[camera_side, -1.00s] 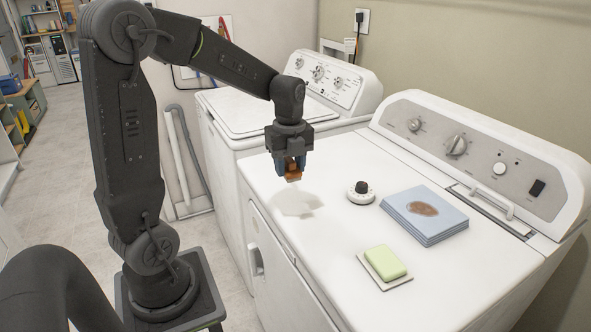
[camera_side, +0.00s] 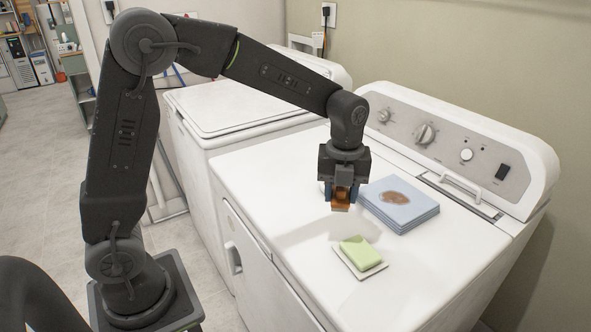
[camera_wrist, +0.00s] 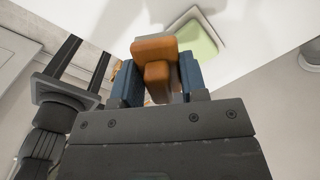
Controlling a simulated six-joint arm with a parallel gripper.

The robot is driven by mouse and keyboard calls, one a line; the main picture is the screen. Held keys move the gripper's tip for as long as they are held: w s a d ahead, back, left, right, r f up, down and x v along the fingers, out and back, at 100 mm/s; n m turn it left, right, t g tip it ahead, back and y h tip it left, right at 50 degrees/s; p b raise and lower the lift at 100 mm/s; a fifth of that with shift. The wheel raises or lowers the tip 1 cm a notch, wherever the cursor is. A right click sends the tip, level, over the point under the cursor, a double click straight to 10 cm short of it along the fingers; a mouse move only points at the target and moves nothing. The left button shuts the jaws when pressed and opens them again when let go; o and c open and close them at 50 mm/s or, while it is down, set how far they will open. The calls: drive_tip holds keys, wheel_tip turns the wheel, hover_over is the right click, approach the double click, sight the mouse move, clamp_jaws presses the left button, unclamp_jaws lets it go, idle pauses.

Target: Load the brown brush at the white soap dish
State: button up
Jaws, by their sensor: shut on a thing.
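My gripper (camera_side: 341,193) is shut on the brown brush (camera_side: 340,206) and holds it above the white machine top, left of the blue towel stack. In the wrist view the brush (camera_wrist: 154,47) sits between the two blue fingers. The white soap dish (camera_side: 371,271) lies on the machine top, in front of and slightly right of the brush, with a pale green soap bar (camera_side: 360,252) on it. The soap (camera_wrist: 197,40) also shows beyond the brush in the wrist view. The brush is apart from the soap.
A folded blue towel stack (camera_side: 410,213) with a brown stain on top lies right of my gripper. The control panel (camera_side: 450,140) rises at the back. The machine top in front of the dish is clear.

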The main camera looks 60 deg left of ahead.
drive_tip(key=m, duration=0.2)
hover_over(360, 249)
drive_tip(key=shift+f, duration=0.3)
drive_tip(key=shift+d+f, duration=0.1)
drive_tip(key=shift+f, duration=2.9)
drive_tip(key=shift+f, duration=0.6)
drive_tip(key=shift+r, duration=3.6)
drive_tip(key=w+a+n, duration=0.3)
drive_tip(key=a+n, duration=1.1)
drive_tip(key=n, duration=1)
drive_tip(key=shift+a+f+n, duration=0.2)
drive_tip(key=shift+a+n, duration=0.1)
